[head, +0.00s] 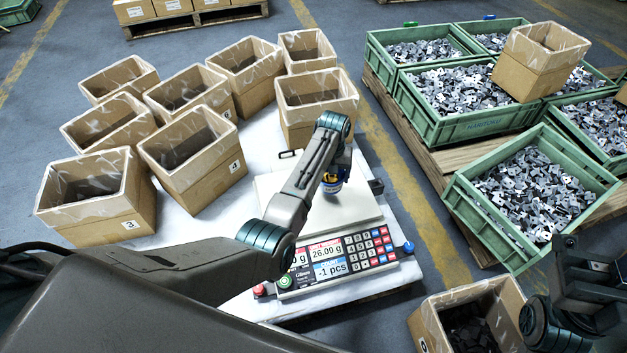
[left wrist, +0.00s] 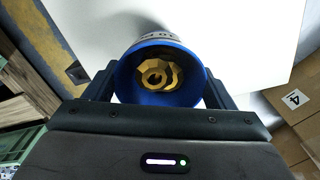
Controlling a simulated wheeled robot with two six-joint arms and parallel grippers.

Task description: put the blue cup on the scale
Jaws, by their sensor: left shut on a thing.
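The blue cup (head: 332,184) is between the fingers of my left gripper (head: 333,176), over the scale's pale plate (head: 355,211) in the head view. In the left wrist view the blue-rimmed cup (left wrist: 122,82) sits between both fingers (left wrist: 158,88), with brass-coloured nut-like parts (left wrist: 158,74) inside. The gripper is shut on the cup. Whether the cup's base touches the plate is hard to tell. The scale's panel (head: 330,262) reads 26.00 g and -1 pcs. My right gripper (head: 572,262) is partly in view at the lower right; its finger opening is unclear.
Several open cardboard boxes (head: 100,190) stand on the white table (head: 225,215) left of and behind the scale. Green crates (head: 480,126) of stamped metal parts sit on a pallet at the right. Another box (head: 421,328) with dark contents stands at the lower right.

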